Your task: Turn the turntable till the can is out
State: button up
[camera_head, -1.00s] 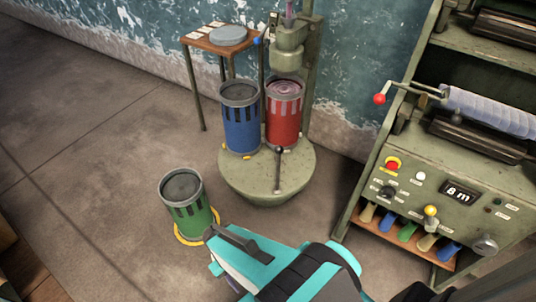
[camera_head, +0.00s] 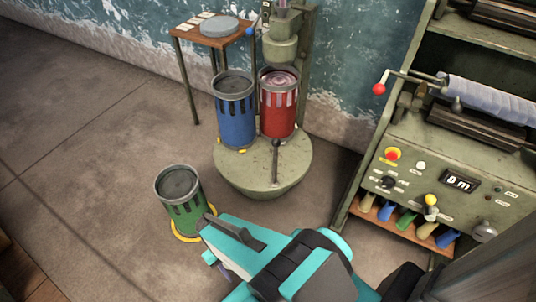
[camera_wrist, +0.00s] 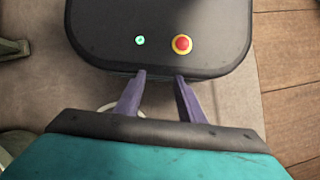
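The round green turntable (camera_head: 250,182) stands near the back wall. A blue can (camera_head: 237,122) and a red can (camera_head: 278,115) stand upright on it, the red one under the press head (camera_head: 281,48). A dark-knobbed lever (camera_head: 275,165) sits at the turntable's front. A green can (camera_head: 181,207) stands on the floor in a yellow ring (camera_head: 184,238). My teal arm reaches in from the bottom, right of the green can. In the wrist view my gripper (camera_wrist: 160,74) has its purple fingers apart with nothing between them. In the head view the fingertips are mostly hidden.
A green machine (camera_head: 440,165) with rollers, buttons and a red-knobbed crank (camera_head: 380,89) stands at the right. A small table (camera_head: 211,34) holds a grey disc at the back left. Floor left of the green can is clear.

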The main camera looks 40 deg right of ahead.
jog(key=w+d+f+m+t+y+b, duration=0.2)
jog(key=w+d+f+m+y+b, duration=0.25)
jog(key=w+d+m+b, duration=0.35)
jog(key=w+d+f+m+t+y+b, duration=0.1)
jog(key=w+d+m+t+b, duration=0.35)
jog(key=d, duration=0.65)
jog(key=w+d+m+t+b, duration=0.3)
jog(key=w+d+m+b, duration=0.25)
jog(key=d, duration=0.55)
jog(key=s+d+r+m+t+b, duration=0.2)
jog(key=d+m+t+b, duration=0.15)
jog(key=d, duration=0.65)
jog(key=s+d+r+m+t+b, duration=0.25)
jog(key=d+m+b, duration=0.2)
jog(key=d, duration=0.45)
jog(key=w+a+r+m+t+y+b, duration=0.1)
jog(key=w+r+m+t, duration=0.3)
jog(key=r, duration=0.8)
jog(key=shift+w+a+r+t+y, duration=0.15)
jog(key=shift+w+a+t+y, duration=0.3)
jog(key=shift+t, duration=0.6)
jog(key=shift+d, duration=0.2)
jog(key=shift+w, duration=0.15)
